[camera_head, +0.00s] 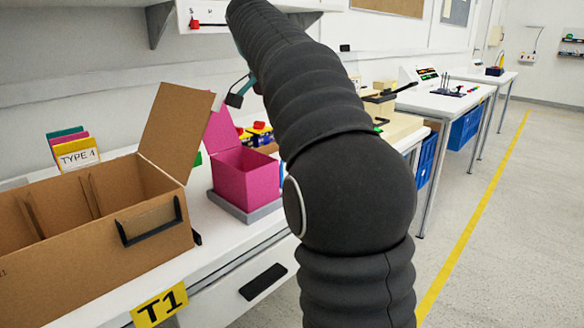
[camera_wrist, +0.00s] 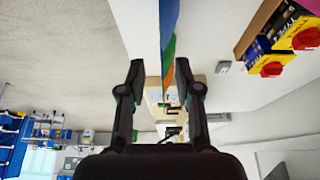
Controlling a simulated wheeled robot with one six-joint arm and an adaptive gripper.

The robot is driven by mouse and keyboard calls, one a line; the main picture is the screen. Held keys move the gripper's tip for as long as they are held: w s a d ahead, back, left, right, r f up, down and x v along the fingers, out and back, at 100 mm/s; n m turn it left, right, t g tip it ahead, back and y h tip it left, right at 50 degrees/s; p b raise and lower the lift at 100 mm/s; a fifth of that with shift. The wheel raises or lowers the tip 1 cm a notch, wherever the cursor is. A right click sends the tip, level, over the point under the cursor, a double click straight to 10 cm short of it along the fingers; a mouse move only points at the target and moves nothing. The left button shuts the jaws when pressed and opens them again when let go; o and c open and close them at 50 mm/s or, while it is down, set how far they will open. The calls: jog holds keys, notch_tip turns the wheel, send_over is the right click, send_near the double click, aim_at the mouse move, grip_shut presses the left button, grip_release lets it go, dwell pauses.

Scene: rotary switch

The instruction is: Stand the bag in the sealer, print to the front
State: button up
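My gripper (camera_wrist: 166,80) is in the wrist view, its two dark fingers apart with a clear gap. A strip with blue, green and orange parts (camera_wrist: 169,35) runs down from the top edge and ends between the fingers. I cannot tell whether it is the bag, and I see no finger closed on it. No bag can be made out there.
An open cardboard box (camera_head: 80,240) and a pink box (camera_head: 243,183) stand on the near bench. Coloured cards (camera_head: 76,156) stand behind. Yellow switch boxes (camera_wrist: 283,45) with red knobs show at the wrist view's right. The floor (camera_head: 520,240) to the right is clear.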

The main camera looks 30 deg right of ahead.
jog(key=x, duration=0.4)
jog(key=shift+w+f+b, duration=0.2)
jog(key=shift+w+b, duration=0.1)
